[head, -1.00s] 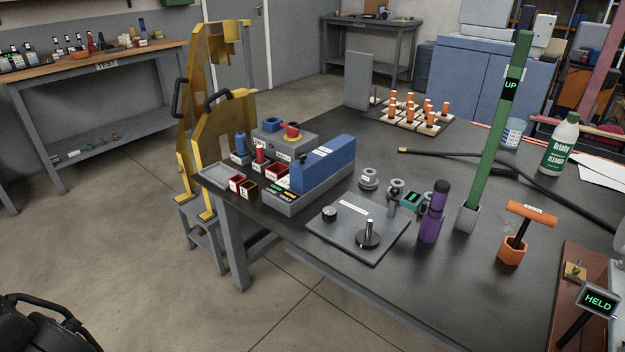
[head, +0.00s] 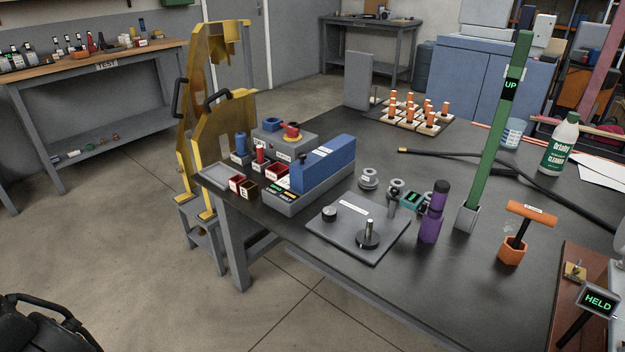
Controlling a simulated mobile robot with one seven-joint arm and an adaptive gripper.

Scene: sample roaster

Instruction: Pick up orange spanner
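The orange spanner (head: 531,209) has a T-shaped orange handle with a small white label and a dark shaft. It stands slightly tilted in an orange hexagonal holder (head: 512,253) at the right of the dark table, in the head view. The lower end of its shaft is hidden inside the holder.
A green post (head: 494,150) marked UP and a purple bottle (head: 432,215) stand left of the spanner. A display reading HELD (head: 598,300) is in front, right. Bare tabletop (head: 450,285) shows left of the holder.

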